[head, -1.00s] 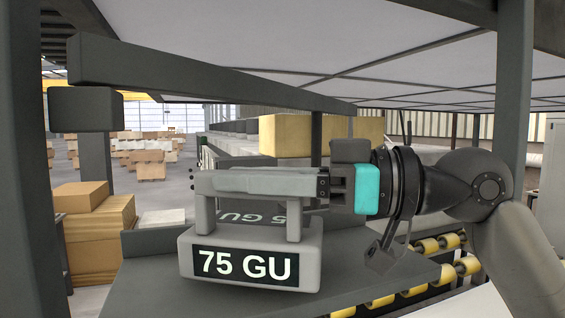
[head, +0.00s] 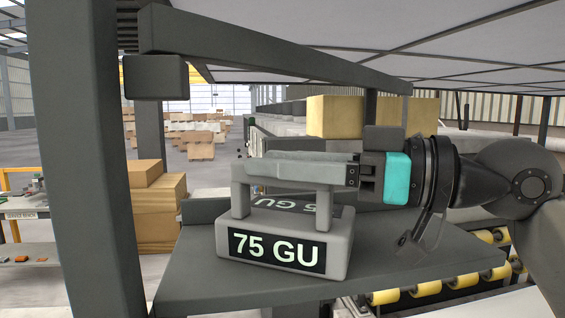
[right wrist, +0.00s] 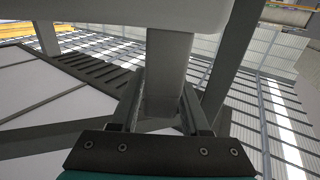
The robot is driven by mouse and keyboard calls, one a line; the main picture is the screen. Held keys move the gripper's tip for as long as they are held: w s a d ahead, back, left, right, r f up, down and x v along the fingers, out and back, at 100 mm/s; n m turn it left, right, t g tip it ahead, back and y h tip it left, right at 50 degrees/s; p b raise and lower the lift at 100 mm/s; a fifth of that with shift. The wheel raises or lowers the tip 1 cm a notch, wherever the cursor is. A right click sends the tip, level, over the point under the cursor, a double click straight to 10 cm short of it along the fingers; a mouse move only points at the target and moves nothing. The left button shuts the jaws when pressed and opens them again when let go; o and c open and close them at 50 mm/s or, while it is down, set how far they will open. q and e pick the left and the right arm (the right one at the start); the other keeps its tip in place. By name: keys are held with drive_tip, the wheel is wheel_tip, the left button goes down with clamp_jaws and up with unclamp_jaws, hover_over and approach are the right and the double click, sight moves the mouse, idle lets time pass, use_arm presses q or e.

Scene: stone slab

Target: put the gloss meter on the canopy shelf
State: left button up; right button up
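The gloss meter (head: 285,250) is a grey block with a dark "75 GU" label on its front and a handle on two posts. It is upright over the dark grey shelf (head: 200,285) beneath the white canopy panels. I cannot tell whether its base touches that surface. My right gripper (head: 280,168) comes in from the right and is closed along the handle. In the right wrist view the grey handle (right wrist: 165,85) lies between the two fingers, with the meter's pale body (right wrist: 120,12) above it in the picture. My left gripper is not in view.
A dark post (head: 85,180) stands at the left, with a slanted beam (head: 270,62) and a hanging block (head: 155,78) above. Yellow rollers (head: 425,288) run at the lower right. Stacked brown boxes (head: 158,215) stand behind. The shelf left of the meter is bare.

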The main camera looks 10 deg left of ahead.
drive_tip(key=o, duration=0.3)
drive_tip(key=shift+f, duration=0.15)
